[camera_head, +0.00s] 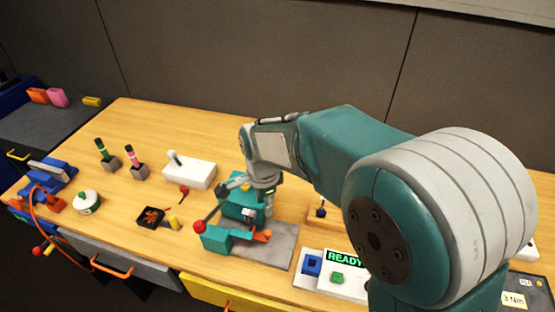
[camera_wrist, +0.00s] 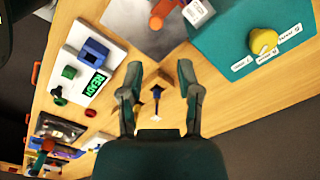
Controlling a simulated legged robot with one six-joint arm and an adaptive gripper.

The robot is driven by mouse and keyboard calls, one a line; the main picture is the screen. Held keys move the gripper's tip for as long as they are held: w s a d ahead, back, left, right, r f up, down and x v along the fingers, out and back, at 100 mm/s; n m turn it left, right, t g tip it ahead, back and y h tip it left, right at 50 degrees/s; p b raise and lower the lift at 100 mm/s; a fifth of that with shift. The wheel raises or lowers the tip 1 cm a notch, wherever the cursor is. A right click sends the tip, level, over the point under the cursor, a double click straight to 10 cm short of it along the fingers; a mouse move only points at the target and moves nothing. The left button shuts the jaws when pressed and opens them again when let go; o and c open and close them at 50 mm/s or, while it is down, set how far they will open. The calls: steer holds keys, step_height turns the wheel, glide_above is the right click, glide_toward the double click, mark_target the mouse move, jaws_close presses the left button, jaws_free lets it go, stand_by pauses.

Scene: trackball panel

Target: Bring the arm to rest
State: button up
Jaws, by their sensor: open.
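My arm reaches from the right across the wooden table (camera_head: 130,122) in the head view. Beyond the fingers is a wooden block (camera_wrist: 166,78) with a small dark blue item (camera_wrist: 157,92). A teal box with a yellow knob (camera_wrist: 263,42) is at the upper right of the wrist view.
A white panel with a green READY display (camera_head: 345,259) stands at the front right. Bare table lies at the back left.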

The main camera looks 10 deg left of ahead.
steer(key=s+d+r+n+t, duration=0.1)
steer(key=s+d+r+n, duration=0.1)
steer(key=d+r, duration=0.45)
steer(key=s+d+r+n+t, duration=0.15)
steer(key=d+r, duration=0.25)
steer(key=d, duration=0.5)
steer(key=s+d+r+n+t, duration=0.2)
steer(key=s+d+n, duration=0.4)
steer(key=s+d, duration=0.5)
steer(key=shift+d+r+n+t, duration=0.35)
steer(key=shift+d+r+t, duration=0.05)
steer(key=shift+d+t, duration=0.2)
